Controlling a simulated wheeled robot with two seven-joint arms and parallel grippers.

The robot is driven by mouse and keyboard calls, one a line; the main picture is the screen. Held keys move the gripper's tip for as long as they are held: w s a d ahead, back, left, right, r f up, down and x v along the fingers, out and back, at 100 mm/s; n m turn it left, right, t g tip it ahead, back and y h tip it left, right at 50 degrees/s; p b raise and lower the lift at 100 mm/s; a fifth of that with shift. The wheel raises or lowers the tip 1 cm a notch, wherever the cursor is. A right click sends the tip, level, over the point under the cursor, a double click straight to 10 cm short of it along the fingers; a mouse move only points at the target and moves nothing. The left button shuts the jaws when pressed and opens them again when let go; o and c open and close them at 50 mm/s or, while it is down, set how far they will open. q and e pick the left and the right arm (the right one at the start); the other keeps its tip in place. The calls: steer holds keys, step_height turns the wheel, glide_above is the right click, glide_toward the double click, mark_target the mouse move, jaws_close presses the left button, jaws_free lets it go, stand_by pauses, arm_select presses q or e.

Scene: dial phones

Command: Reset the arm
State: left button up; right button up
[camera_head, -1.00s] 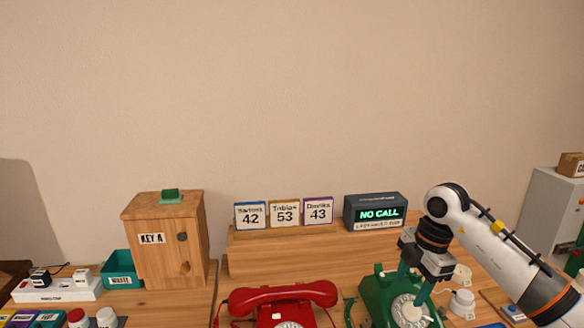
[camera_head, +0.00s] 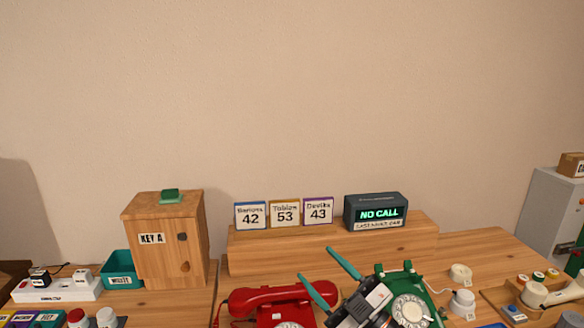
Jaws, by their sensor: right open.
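My right gripper (camera_head: 329,278) shows at the bottom centre. Its two green fingers are spread apart with nothing between them, pointing up and left. It stands between the red phone (camera_head: 262,298) and the green dial phone (camera_head: 408,287), and it hides part of each. The green phone's white dial (camera_head: 411,309) is in plain view. The rest of my right arm is mostly below the picture. My left gripper is not in view.
The display box (camera_head: 375,212) reads NO CALL. Number cards 42, 53 and 43 (camera_head: 284,213) stand on a wooden shelf (camera_head: 300,256). A wooden cabinet (camera_head: 165,240) marked KEY A and a teal waste bin (camera_head: 119,270) are at left. Small items (camera_head: 537,291) sit at right.

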steer(key=s+d+f+m+h, duration=0.2)
steer(key=d+f+m+h, duration=0.2)
steer(key=f+m+h, duration=0.1)
steer(key=s+d+f+m+g+h, duration=0.1)
steer(key=s+d+f+m+h, duration=0.1)
steer(key=d+f+m+h, duration=0.3)
steer(key=s+d+f+m+h, duration=0.2)
steer(key=d+f+m+h, duration=0.3)
steer(key=f+h, duration=0.2)
steer(key=shift+s+d+f+g, duration=0.2)
steer(key=shift+f+g, duration=0.2)
steer(key=shift+f, duration=0.05)
steer(key=s+f+g, duration=0.6)
steer(key=s, duration=0.5)
steer(key=s+f+g, duration=0.5)
steer(key=s+f, duration=0.1)
steer(key=s, duration=0.5)
step_height(320, 180, down, 27)
steer(key=n+g, duration=0.1)
steer(key=s+d+f, duration=0.1)
steer(key=s+f, duration=0.6)
steer(key=s, duration=0.1)
steer(key=s+d+f+g, duration=0.1)
steer(key=s+d+f, duration=0.1)
steer(key=s+f, duration=0.5)
steer(key=shift+s+d+f, duration=0.25)
steer(key=shift+s+f, duration=0.05)
steer(key=shift+s, duration=0.55)
